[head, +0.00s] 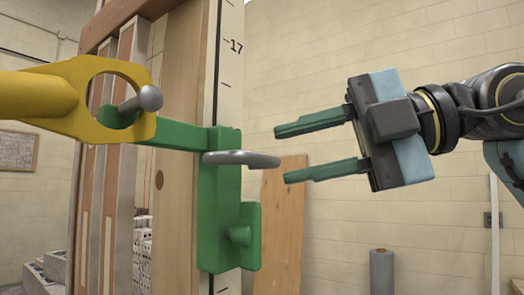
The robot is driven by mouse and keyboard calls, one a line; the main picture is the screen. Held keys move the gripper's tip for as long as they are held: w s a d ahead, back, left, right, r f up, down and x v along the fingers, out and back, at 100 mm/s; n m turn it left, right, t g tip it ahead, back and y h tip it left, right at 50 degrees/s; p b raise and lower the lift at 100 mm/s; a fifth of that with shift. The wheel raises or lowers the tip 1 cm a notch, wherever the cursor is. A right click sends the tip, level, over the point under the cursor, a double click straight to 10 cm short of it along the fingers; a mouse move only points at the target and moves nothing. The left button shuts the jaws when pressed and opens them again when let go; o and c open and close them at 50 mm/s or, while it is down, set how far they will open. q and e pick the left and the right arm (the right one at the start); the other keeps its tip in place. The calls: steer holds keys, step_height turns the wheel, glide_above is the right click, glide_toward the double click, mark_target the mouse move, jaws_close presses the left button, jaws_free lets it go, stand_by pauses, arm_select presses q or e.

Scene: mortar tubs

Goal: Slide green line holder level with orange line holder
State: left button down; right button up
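The green line holder (219,222) sits on a pale upright post with a marked scale. It has a grey ring at its front, a green knob low down and an arm reaching left. A yellow-orange bar with a holed end (85,126) comes in from the left, in front of that arm; it may be the orange line holder, but I cannot tell. A grey round-headed peg shows at its hole. My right gripper (280,155) is open and empty, its two green fingers pointing left, just right of the grey ring in the picture. My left gripper is not in view.
The post's scale (229,65) shows a 17 mark above the green holder. A wooden board (285,225) leans on the block wall behind. A grey roll (381,272) stands at lower right. Grey blocks (45,270) lie at lower left.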

mark_target(270, 158)
steer(key=x, duration=0.4)
steer(key=shift+w+a+p, duration=0.15)
steer(key=shift+a+p, duration=0.2)
steer(key=shift+a, duration=0.05)
steer(key=shift+f, duration=0.1)
jaws_close()
